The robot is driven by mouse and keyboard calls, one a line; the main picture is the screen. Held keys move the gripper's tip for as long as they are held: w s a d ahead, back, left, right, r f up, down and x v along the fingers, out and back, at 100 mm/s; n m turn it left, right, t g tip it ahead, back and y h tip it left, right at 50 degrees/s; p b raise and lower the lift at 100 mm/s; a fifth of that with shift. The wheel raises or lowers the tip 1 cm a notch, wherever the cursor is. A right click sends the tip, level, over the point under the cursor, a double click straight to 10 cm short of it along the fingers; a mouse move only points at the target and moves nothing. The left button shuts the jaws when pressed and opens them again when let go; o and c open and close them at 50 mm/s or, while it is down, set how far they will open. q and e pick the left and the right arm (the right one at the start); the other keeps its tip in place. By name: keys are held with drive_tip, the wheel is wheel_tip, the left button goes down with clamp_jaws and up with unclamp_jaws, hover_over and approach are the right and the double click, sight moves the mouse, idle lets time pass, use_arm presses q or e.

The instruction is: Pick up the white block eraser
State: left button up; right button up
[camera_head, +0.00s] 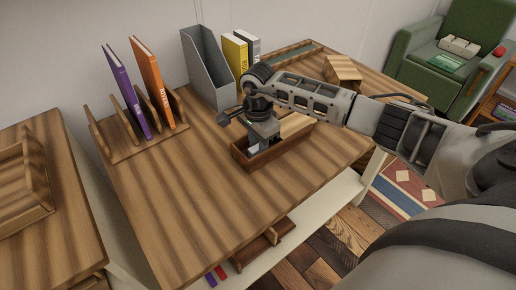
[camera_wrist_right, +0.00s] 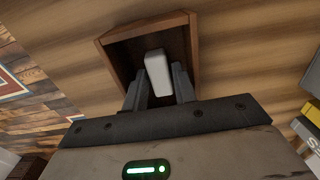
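The white block eraser (camera_wrist_right: 157,72) lies in a brown wooden tray (camera_wrist_right: 116,50), between the two fingers of my right gripper (camera_wrist_right: 158,84) in the right wrist view. The fingers stand apart on either side of it, with what look like narrow gaps; firm contact does not show. In the head view my right gripper (camera_head: 258,143) points down into the left part of the tray (camera_head: 272,156), and a small white patch of the eraser (camera_head: 253,150) shows beside the fingers. The gripper hides most of it. My left gripper is not in view.
A wooden rack with a purple book (camera_head: 127,92) and an orange book (camera_head: 153,80) stands at the back left. A grey file holder (camera_head: 206,70) and a yellow book (camera_head: 234,52) stand behind my gripper. A wooden box (camera_head: 342,72) sits farther right. The front-left desk is clear.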

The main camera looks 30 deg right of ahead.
clamp_jaws()
drive_tip(key=shift+r, duration=0.1)
